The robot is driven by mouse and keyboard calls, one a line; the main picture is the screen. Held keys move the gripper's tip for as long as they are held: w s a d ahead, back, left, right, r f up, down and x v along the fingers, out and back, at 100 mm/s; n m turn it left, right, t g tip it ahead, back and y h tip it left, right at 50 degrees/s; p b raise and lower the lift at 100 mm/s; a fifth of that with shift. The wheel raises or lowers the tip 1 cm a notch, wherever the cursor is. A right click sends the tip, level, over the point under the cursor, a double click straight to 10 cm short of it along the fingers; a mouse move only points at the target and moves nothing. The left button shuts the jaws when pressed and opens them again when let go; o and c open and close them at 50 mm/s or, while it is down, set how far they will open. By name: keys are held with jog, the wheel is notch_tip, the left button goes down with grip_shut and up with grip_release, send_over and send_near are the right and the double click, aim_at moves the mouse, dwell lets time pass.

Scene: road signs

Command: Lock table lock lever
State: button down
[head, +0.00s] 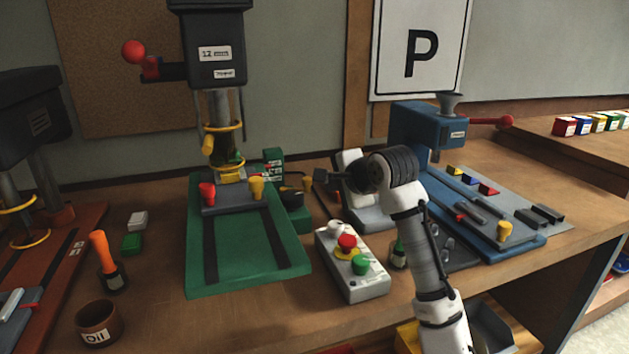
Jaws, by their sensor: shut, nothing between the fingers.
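The green drill press (265,262) stands at centre left, with a dark column and a grey table carrying a red knob (207,192) and a yellow knob (256,186). A short dark lever with a small yellow knob (307,184) sticks out to the right behind its table; which of these is the table lock lever is not marked legibly. My gripper (319,177) is small and dark at the end of my white arm, pointing left. It is shut and empty, just right of the small yellow knob. I cannot tell whether they touch.
A grey button box (352,280) with red and green buttons stands below my gripper. A blue machine (430,135) stands to the right. An orange-handled tool (103,260) and an oil cup (98,322) are at left. The bench front between cup and button box is clear.

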aim_at(310, 178)
jog(key=shift+w+a+r+p+x, duration=0.15)
jog(key=shift+r+p+x, duration=0.2)
jog(key=shift+x, duration=1.2)
jog(key=shift+w+a+r+p+x, duration=0.1)
jog(key=shift+w+r+p+x, duration=0.15)
jog(key=shift+x, duration=1.35)
jog(key=shift+a+r+p+x, duration=0.1)
jog(key=shift+r+p+x, duration=0.25)
jog(key=shift+x, duration=1.2)
jog(key=shift+f, duration=0.1)
jog(key=shift+w+d, duration=0.1)
jog(key=shift+w+d+r+p, duration=0.1)
jog(key=shift+r+p, duration=0.2)
jog(key=shift+p, duration=0.2)
jog(key=shift+w+d+r+p, duration=0.15)
jog(key=shift+r+p, duration=0.15)
jog(key=shift+p, duration=0.15)
jog(key=shift+r+n+y+p, duration=0.25)
jog(key=shift+n+y+p, duration=0.05)
jog(key=shift+p, duration=0.35)
